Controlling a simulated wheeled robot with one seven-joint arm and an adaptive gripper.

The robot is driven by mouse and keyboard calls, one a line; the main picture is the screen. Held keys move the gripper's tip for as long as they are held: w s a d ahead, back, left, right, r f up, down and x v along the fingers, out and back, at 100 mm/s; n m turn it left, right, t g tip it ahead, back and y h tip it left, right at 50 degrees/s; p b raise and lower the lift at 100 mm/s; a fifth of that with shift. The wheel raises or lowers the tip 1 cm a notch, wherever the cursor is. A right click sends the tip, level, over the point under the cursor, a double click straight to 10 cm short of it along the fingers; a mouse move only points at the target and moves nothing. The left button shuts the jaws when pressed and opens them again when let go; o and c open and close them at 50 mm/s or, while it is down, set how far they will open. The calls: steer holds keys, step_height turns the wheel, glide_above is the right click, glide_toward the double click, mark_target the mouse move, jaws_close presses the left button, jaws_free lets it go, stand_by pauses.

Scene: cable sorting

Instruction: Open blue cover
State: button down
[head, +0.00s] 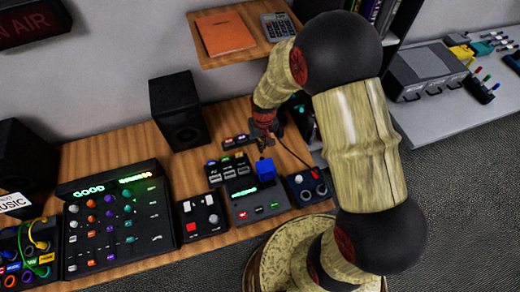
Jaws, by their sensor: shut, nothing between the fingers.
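The blue cover (266,169) is a small bright blue block-like piece at the back right of a dark device (245,212) with a lit green display. I cannot tell from this angle whether it is raised or closed. My gripper (263,147) is shut and empty. It appears just behind and above the blue cover in the picture, pointing down. Whether its tips touch the cover is too small to tell.
A mixer panel (118,225) with coloured knobs and a small switch box (201,216) stand to the left. A dark box with round sockets (307,187) is close on the right. A black speaker (180,110) stands behind left. A shelf with an orange book (225,33) hangs above.

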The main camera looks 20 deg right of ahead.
steer(key=w+r+t, duration=0.1)
steer(key=w, duration=0.3)
steer(key=f, duration=0.3)
steer(key=w+f+b, duration=0.1)
steer(key=f, duration=0.5)
steer(key=shift+w+a+f+b, duration=0.1)
steer(key=shift+w+f+b, duration=0.2)
steer(key=shift+b, duration=0.05)
steer(key=shift+s+r, duration=0.2)
steer(key=shift+s, duration=0.7)
steer(key=shift+s+r, duration=0.2)
steer(key=shift+s, duration=0.7)
